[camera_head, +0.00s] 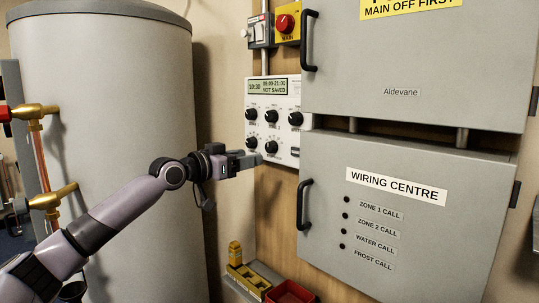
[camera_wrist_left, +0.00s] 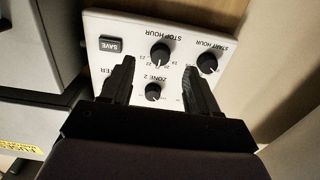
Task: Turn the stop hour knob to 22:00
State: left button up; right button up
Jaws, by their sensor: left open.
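The white controller (camera_head: 282,91) is on the wooden wall panel. Its display (camera_head: 267,87) seems to read 10:30, 00:00-21:00, NOT SAVED. The black stop hour knob (camera_head: 271,146) is in the middle of the lower row; it also shows upside down in the left wrist view (camera_wrist_left: 160,53). My left gripper (camera_head: 259,160) is open, its fingertips just below and in front of that knob in the head view. In the left wrist view the knob appears between and slightly beyond the fingertips (camera_wrist_left: 160,67). Contact cannot be told. My right gripper is out of view.
The start hour knob (camera_wrist_left: 207,62), zone 2 knob (camera_wrist_left: 152,92) and SAVE button (camera_wrist_left: 110,46) are close by. The wiring centre box (camera_head: 400,230) is to the right, a grey tank (camera_head: 110,100) to the left. A red bin (camera_head: 290,292) is below.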

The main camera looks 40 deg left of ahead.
aim_at(268, 149)
pick_arm(q)
jog(key=w+p, duration=0.1)
jog(key=w+r+p, duration=0.1)
jog(key=w, duration=0.1)
jog(key=w+p, duration=0.1)
jog(key=shift+w+d+r, duration=0.1)
jog(key=shift+w+r, duration=0.15)
jog(key=shift+w, duration=0.15)
jog(key=shift+w+f+p, duration=0.2)
jog(key=shift+w+p, duration=0.15)
jog(key=shift+w, duration=0.7)
jog(key=c, duration=1)
